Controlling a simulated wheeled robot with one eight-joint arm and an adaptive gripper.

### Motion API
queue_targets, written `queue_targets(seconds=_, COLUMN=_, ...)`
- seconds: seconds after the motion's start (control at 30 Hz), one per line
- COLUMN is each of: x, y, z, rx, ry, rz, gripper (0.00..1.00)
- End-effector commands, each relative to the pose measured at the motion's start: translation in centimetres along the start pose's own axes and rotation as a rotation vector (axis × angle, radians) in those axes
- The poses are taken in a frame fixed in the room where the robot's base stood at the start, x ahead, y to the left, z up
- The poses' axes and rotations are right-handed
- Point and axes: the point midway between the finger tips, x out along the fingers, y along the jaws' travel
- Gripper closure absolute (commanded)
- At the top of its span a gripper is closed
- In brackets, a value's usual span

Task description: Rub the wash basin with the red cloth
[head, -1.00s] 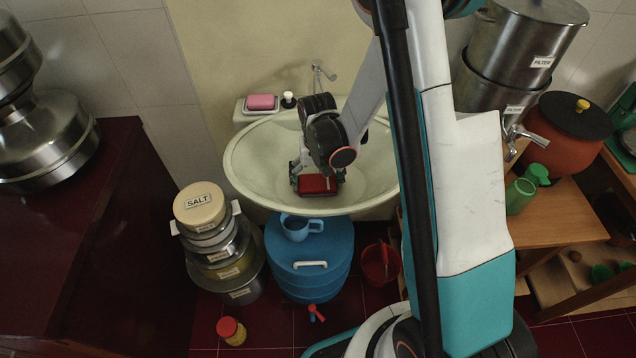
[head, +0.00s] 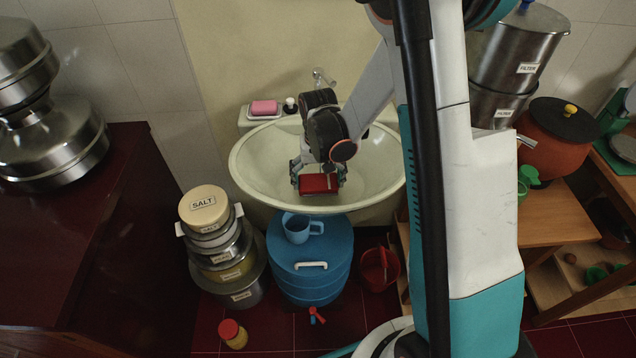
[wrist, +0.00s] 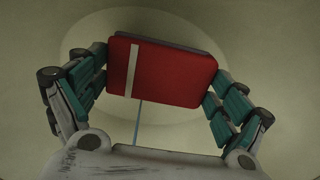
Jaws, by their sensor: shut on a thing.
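The wash basin (head: 250,170) is a pale oval bowl against the wall, in the middle of the head view. My gripper (head: 319,182) is inside the bowl, near its front side. It is shut on the red cloth (head: 318,184), a folded red block with a pale stripe. In the wrist view the red cloth (wrist: 165,70) sits between the two green-padded fingers of my gripper (wrist: 162,80), with the pale basin surface (wrist: 75,22) behind it. I cannot tell whether the cloth touches the basin.
Pink soap (head: 264,107) lies in a dish at the basin's back left, and a tap (head: 322,76) is at the back. A blue drum (head: 335,258) with a blue mug (head: 297,229) stands below in front. Stacked tins (head: 228,270) are at the left, a red bucket (head: 380,268) at the right.

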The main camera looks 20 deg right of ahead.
Motion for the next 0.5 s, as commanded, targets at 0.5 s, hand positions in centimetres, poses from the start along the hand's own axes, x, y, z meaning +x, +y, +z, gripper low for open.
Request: queue_targets(seconds=0.5, x=-4.0, y=0.1, z=-0.7, rx=-0.001, ry=0.0, rz=0.0, gripper=0.44)
